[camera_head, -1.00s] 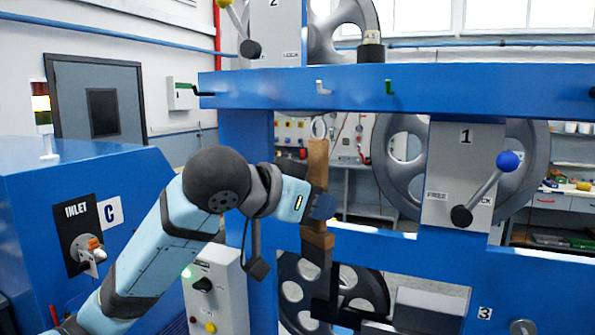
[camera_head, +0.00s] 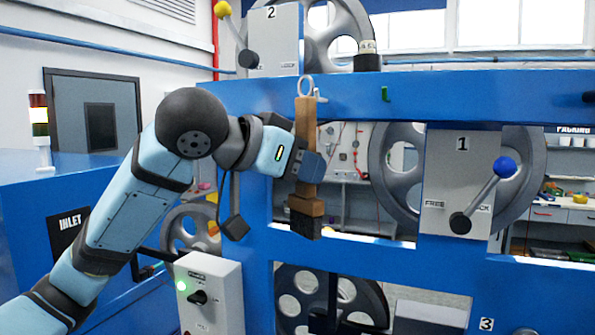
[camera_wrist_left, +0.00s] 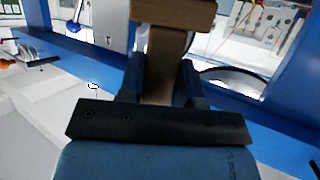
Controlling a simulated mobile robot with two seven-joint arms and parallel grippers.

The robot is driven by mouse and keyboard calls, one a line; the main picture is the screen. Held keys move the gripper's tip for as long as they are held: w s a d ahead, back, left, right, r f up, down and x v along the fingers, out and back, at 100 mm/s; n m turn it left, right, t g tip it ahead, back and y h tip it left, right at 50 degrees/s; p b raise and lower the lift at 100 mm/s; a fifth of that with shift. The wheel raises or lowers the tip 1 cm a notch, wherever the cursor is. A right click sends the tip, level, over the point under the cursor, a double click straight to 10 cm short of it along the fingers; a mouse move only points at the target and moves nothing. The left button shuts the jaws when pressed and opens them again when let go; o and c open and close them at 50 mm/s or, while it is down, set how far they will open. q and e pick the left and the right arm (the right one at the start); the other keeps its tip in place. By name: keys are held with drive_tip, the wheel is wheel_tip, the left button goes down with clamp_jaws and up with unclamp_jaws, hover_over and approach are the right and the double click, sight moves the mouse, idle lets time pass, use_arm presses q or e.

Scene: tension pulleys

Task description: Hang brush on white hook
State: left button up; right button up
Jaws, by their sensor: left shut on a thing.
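My left gripper (camera_head: 308,167) is shut on the wooden handle of the brush (camera_head: 306,130). The brush hangs nearly upright, with its dark bristles (camera_head: 304,226) down and a metal ring (camera_head: 306,88) at its top. The ring is at the height of the white hook (camera_head: 321,95) on the blue beam. The hook shows just right of the ring; I cannot tell whether the ring is around it. In the left wrist view the brush handle (camera_wrist_left: 165,68) sits between the fingers. My right gripper is not in view.
The blue beam (camera_head: 450,92) crosses the frame and also bears a green hook (camera_head: 385,94) to the right. A panel with a blue-knobbed lever (camera_head: 505,164) and large grey wheels stand to the right. A control box (camera_head: 207,290) is below my arm.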

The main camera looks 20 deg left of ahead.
use_arm(q)
drive_tip(key=w+f, duration=0.1)
drive_tip(key=w, duration=0.6)
drive_tip(key=shift+w+f, duration=0.25)
drive_tip(key=shift+f, duration=0.1)
idle(0.4)
drive_tip(key=shift+d, duration=0.1)
idle(0.5)
drive_tip(key=o, duration=1)
drive_tip(key=shift+f, duration=0.1)
